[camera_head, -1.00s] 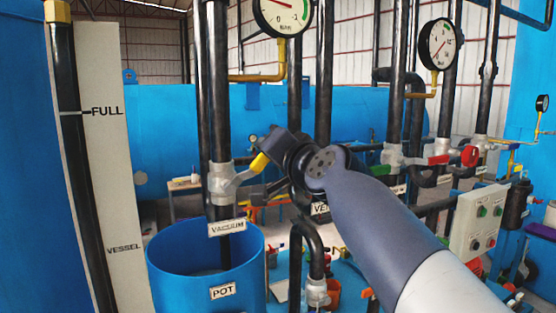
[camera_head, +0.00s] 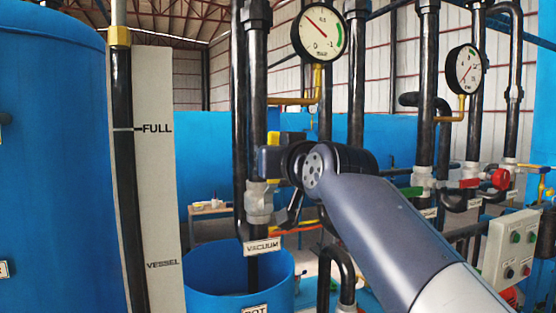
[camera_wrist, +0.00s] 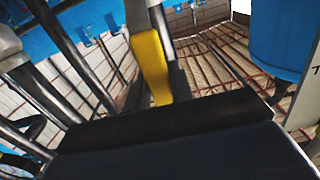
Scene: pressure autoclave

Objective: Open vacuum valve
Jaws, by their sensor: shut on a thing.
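The vacuum valve (camera_head: 258,203) is a grey body on a black vertical pipe, above a "VACUUM" label (camera_head: 262,246). Its yellow-tipped lever (camera_head: 273,141) now stands about upright, close beside the pipe. My gripper (camera_head: 272,160) is at the lever, shut on it. The gripper and wrist hide the lever's middle and part of the pipe.
A blue pot (camera_head: 235,300) stands below the valve. A pressure gauge (camera_head: 318,30) hangs above my wrist. Other pipes, a red-handled valve (camera_head: 499,179) and a control box (camera_head: 510,250) stand to the right. A blue vessel (camera_head: 50,150) fills the left.

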